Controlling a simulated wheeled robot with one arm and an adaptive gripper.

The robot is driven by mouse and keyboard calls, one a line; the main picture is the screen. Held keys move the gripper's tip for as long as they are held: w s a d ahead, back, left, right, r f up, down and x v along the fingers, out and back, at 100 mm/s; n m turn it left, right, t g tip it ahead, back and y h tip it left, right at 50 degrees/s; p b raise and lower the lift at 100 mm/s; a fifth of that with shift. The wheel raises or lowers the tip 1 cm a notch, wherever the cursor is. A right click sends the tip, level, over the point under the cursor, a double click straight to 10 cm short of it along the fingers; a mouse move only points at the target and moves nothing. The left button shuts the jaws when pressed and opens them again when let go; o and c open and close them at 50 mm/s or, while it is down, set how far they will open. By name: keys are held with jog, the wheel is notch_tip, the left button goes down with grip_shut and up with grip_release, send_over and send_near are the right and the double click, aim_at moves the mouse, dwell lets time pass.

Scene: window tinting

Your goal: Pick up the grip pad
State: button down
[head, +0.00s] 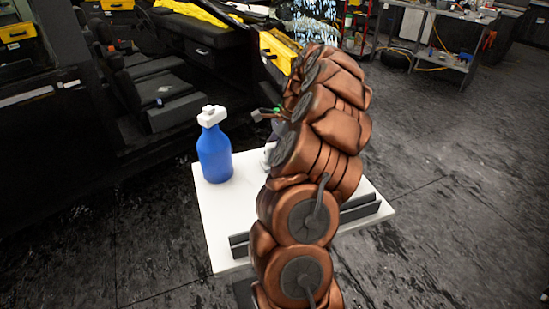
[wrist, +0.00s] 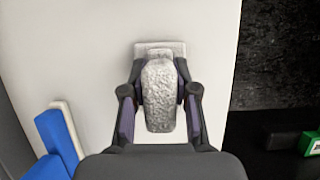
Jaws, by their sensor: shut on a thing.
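In the wrist view, my gripper (wrist: 160,97) is shut on a grey, rough-textured pad (wrist: 159,95), which I take to be the grip pad. The dark fingers with purple inner faces press on its two sides. A pale flat end (wrist: 160,48) shows beyond the pad; I cannot tell whether it is part of it. The pad is over the white table (wrist: 75,45); whether it touches the top is not clear. In the head view my copper-coloured arm hides most of the gripper and the pad. The white table (head: 222,222) shows around the arm.
A blue spray bottle (head: 214,152) with a white head stands on the table's left side. A blue and white piece (wrist: 58,140) is at lower left in the wrist view. A dark item with a green part (wrist: 311,143) is at lower right. An open vehicle (head: 165,75) stands behind.

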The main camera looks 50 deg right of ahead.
jog(key=shift+r+b, duration=0.9)
jog(key=shift+r, duration=4.15)
jog(key=c, duration=1.4)
grip_release()
grip_shut()
